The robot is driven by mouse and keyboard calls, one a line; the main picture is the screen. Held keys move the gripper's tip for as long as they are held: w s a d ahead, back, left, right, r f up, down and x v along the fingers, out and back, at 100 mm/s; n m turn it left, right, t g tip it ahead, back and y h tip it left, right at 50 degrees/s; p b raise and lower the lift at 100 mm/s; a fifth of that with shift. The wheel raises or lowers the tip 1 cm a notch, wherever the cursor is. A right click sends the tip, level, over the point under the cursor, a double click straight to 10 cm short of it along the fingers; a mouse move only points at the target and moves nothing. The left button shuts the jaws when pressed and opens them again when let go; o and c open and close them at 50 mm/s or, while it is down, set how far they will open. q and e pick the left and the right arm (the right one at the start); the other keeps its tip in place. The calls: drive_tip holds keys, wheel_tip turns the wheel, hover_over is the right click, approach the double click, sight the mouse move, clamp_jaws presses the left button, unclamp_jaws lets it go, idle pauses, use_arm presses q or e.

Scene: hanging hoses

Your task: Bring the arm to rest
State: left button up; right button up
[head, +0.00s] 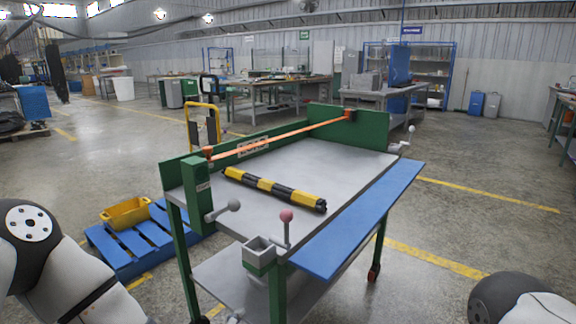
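Parts of my two arms show at the lower left and lower right edges of the head view. Neither gripper is in view, so what they hold is hidden. In front of me stands a workbench (345,172) with a grey top and green end panels. A black and yellow striped bar (274,189) lies on the bench top. An orange strap or rod (280,138) runs along the bench's far side between two orange-topped fittings. No hanging hose can be made out on the bench.
A blue board (360,215) runs along the bench's right side. Levers with a pink knob (286,215) and a grey knob (234,205) stand up at the near side. A blue pallet (122,252) with a yellow bin (126,213) lies left. The floor at right is clear.

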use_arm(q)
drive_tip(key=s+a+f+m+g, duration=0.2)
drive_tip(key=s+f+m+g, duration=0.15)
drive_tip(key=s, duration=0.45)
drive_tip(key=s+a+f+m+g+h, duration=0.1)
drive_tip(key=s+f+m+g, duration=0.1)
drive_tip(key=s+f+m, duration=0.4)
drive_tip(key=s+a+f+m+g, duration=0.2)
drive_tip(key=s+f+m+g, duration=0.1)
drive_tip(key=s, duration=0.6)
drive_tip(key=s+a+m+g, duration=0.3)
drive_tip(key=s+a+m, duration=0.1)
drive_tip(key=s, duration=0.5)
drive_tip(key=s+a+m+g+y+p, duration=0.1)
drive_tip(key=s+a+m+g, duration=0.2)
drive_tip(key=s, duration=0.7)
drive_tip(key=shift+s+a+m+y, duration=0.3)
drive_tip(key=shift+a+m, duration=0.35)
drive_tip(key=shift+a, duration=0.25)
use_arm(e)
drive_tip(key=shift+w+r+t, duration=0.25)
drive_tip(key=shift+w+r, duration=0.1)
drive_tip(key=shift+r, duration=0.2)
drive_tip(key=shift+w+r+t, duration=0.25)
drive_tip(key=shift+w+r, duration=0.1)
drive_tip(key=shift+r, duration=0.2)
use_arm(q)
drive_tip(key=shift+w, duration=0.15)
